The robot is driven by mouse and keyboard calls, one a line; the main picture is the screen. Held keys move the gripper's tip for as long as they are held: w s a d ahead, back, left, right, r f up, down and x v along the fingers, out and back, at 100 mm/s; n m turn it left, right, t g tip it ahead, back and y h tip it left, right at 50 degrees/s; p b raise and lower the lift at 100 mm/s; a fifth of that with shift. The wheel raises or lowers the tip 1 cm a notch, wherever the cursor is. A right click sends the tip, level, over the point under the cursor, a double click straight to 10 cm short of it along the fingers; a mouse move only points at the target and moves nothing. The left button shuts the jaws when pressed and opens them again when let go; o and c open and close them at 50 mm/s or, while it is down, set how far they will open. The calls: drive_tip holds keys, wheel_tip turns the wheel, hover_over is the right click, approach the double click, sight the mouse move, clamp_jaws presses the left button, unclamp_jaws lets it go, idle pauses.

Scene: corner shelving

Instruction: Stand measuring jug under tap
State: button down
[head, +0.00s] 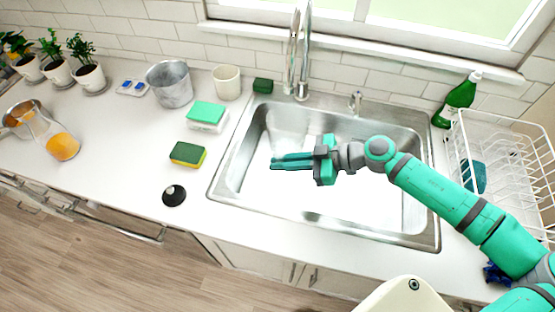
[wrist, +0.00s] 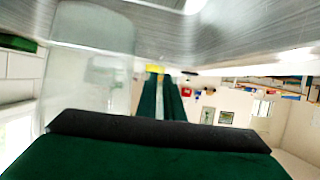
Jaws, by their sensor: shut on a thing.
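My gripper (head: 290,161) reaches in from the right over the sink (head: 228,182), its fingers pointing left. In the wrist view the fingers (wrist: 160,95) are close together, shut on a clear, see-through vessel (wrist: 88,70), which I take for the measuring jug. The jug is hard to make out in the head view against the bright sink, and I cannot tell whether it touches the sink floor. The tall chrome tap (head: 303,60) stands behind the sink, up and slightly right of my fingers. Where its spout ends is unclear.
A small chrome fitting (head: 355,102) stands behind the sink. A green bottle (head: 458,100) and white dish rack (head: 503,140) are to the right. Sponges (head: 188,154), a metal bucket (head: 169,84), a cream cup (head: 227,82) and a jug of orange liquid (head: 60,143) stand left.

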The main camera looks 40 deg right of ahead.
drive_tip(key=shift+w+f, duration=0.2)
drive_tip(key=shift+f, duration=5.4)
drive_tip(key=shift+f, duration=0.1)
drive_tip(key=c, duration=1.9)
unclamp_jaws()
drive_tip(key=v, duration=1.2)
